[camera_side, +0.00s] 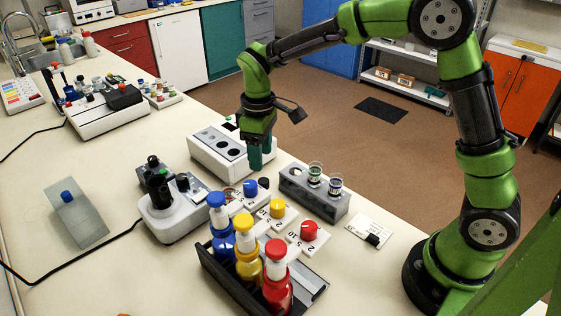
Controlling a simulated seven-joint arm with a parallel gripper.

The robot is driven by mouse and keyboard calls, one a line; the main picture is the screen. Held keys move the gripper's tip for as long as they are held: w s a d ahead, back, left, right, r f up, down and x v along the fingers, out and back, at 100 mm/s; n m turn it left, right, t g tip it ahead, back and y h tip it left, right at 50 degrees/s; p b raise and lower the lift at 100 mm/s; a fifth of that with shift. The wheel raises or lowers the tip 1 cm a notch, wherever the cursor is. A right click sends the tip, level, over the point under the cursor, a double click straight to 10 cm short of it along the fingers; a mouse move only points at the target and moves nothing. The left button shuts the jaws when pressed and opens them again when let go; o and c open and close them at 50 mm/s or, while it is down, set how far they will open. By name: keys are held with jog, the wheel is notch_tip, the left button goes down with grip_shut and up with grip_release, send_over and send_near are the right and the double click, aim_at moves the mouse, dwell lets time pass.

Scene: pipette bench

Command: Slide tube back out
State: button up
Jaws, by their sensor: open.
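My gripper (262,156) points down at the right end of a white block-shaped device (205,157) with dark round openings in its top. Its teal fingers are open, close to the device's top and right side. I cannot make out a tube between the fingers; that spot is partly hidden by them. Two clear tubes stand upright in a grey rack (300,194) right of the gripper: one with green contents (315,174) and one with bluish contents (335,185). Both are apart from the gripper.
A dark holder with a blue bottle (220,221), a yellow bottle (248,258) and a red bottle (277,283) stands in front. Numbered white plates with coloured knobs lie behind it. A white-and-black instrument (172,217) is to the left. The bench's left side has free room.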

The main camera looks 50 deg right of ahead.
notch_tip(320, 180, up, 10)
jog(key=shift+f, duration=0.2)
jog(key=s+d+r+m+t+y, duration=0.1)
jog(key=s+d+m+t, duration=0.1)
jog(key=s, duration=0.8)
jog(key=s+d+m+t+y, duration=0.1)
jog(key=s+d+m+t, duration=0.2)
jog(key=s, duration=0.7)
jog(key=m+t, duration=0.2)
jog(key=m, duration=0.2)
jog(key=shift+d+r, duration=0.35)
jog(key=shift+r, duration=0.05)
